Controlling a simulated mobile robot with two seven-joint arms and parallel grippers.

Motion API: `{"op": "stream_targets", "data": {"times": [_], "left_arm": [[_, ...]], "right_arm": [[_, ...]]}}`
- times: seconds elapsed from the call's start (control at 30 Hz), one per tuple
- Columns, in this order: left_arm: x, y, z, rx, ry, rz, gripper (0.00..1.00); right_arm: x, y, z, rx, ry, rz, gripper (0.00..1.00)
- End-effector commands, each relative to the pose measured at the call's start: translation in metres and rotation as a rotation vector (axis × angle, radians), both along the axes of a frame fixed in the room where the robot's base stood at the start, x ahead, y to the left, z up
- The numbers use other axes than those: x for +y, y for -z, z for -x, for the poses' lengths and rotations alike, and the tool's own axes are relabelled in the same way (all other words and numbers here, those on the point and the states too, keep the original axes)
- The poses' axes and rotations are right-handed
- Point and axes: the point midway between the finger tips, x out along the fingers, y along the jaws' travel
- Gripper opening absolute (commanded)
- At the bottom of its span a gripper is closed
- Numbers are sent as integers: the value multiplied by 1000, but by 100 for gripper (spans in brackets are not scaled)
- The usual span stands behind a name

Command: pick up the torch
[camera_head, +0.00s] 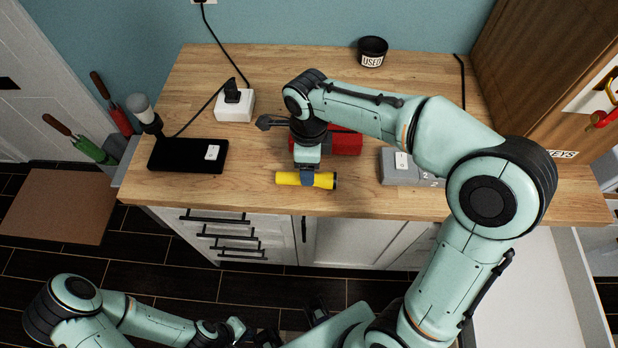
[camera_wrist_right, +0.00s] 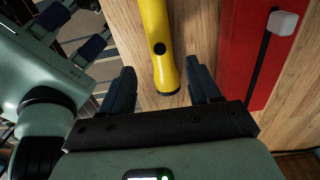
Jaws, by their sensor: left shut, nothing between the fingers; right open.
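The yellow torch (camera_head: 289,179) lies on its side near the front edge of the wooden counter, with its black end to the right. My right gripper (camera_head: 307,177) points down over the torch's middle. In the right wrist view, the torch (camera_wrist_right: 158,45) runs between the two dark fingers of my open right gripper (camera_wrist_right: 160,78), with a visible gap on each side. My left gripper (camera_head: 268,337) is low at the bottom of the head view, away from the counter, shut and empty. Its fingers show only in part.
A red box (camera_head: 346,142) lies just behind the torch, partly hidden by my right arm. A grey box (camera_head: 392,176) is to the right. A black flat device (camera_head: 180,155) and a white socket block (camera_head: 234,106) are left. A black cup (camera_head: 372,50) stands behind.

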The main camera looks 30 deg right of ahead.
Motion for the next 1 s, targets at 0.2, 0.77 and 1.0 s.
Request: {"op": "stream_targets", "data": {"times": [0.2,0.77,1.0], "left_arm": [[0,0,-1,-1,1,0,0],[0,1,0,0,0,0,0],[0,1,0,0,0,0,0]], "right_arm": [[3,27,-3,6,0,1,62],[3,52,-5,0,0,0,32],[4,52,-5,0,0,0,0]]}}
